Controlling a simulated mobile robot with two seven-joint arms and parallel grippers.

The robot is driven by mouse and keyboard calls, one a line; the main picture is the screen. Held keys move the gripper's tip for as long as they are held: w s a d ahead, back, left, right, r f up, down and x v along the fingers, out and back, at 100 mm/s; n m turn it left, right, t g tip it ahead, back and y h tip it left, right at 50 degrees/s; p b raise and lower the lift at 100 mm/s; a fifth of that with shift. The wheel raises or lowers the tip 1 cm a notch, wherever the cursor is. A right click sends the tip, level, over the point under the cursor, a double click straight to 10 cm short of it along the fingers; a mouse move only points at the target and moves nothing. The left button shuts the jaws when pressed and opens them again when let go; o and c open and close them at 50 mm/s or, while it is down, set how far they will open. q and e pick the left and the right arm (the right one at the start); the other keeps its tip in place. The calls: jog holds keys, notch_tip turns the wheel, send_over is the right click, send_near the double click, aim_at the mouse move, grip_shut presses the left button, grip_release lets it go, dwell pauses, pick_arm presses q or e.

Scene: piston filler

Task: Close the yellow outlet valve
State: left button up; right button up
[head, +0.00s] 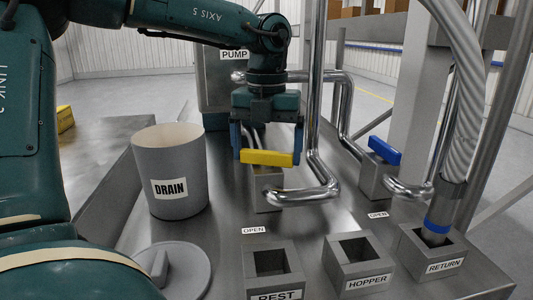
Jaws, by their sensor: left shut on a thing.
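An OPEN label (254,230) is on the table in front of the valve block. My right gripper is not in view.
A grey DRAIN bucket (171,185) stands to the left, with a round lid (180,270) in front. A blue valve handle (384,151) is to the right. REST (270,262), HOPPER (357,258) and RETURN (430,255) sockets line the front. Bent metal pipes (318,165) run beside the gripper.

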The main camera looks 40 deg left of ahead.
aim_at(267, 152)
pick_arm(q)
jog(key=shift+r+n+b, duration=0.1)
jog(key=shift+n+b, duration=0.3)
jog(key=shift+n, duration=1.8)
jog(key=o, duration=0.7)
notch_tip(267, 152, up, 13)
jog(key=p, duration=0.2)
